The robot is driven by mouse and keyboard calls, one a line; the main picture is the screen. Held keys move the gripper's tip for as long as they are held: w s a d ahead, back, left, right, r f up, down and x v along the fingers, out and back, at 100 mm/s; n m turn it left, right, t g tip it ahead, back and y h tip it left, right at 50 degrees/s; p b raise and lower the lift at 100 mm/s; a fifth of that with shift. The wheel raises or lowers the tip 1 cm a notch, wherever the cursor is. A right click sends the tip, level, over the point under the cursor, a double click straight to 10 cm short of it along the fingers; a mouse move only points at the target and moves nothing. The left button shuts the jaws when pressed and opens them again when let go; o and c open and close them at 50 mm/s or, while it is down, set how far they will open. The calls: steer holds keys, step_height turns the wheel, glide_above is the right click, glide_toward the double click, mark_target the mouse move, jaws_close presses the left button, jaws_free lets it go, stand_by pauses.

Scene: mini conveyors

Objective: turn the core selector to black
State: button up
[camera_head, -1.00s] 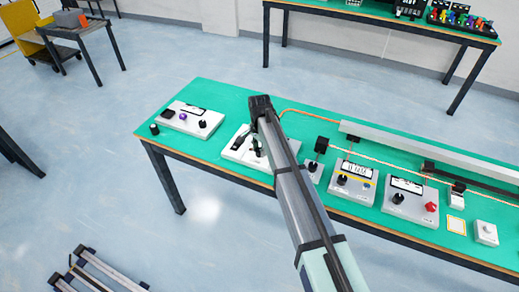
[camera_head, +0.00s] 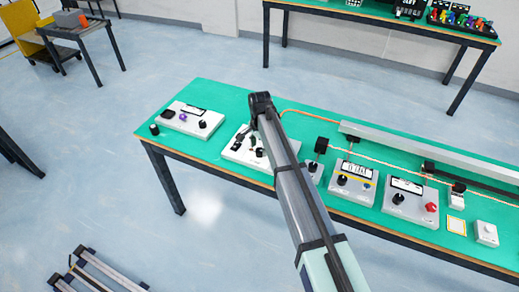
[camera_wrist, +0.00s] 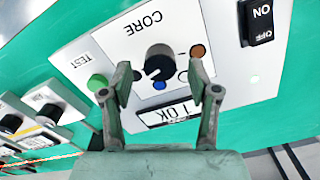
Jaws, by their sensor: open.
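The core selector is a round black knob (camera_wrist: 160,62) on a white panel (camera_wrist: 110,45) marked CORE, seen upside down in the wrist view. A white line on the knob points to the lower left. An orange-brown dot (camera_wrist: 198,50) and a blue dot (camera_wrist: 159,86) lie around it; a dark mark at its lower left is partly beside my finger, so I cannot be sure of it. My gripper (camera_wrist: 160,88) is open, its fingers on either side of the knob with gaps. In the head view the panel (camera_head: 236,155) is partly hidden by my arm.
The panel also carries a green TEST button (camera_wrist: 97,82), an ON/OFF switch (camera_wrist: 262,22) and a small display (camera_wrist: 168,114). Other control boxes (camera_head: 190,120) (camera_head: 350,180) stand on both sides along the green table (camera_head: 215,95).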

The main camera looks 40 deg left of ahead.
mark_target(259, 150)
step_height(259, 150, up, 10)
steer(key=shift+r, duration=0.25)
stand_by(0.5)
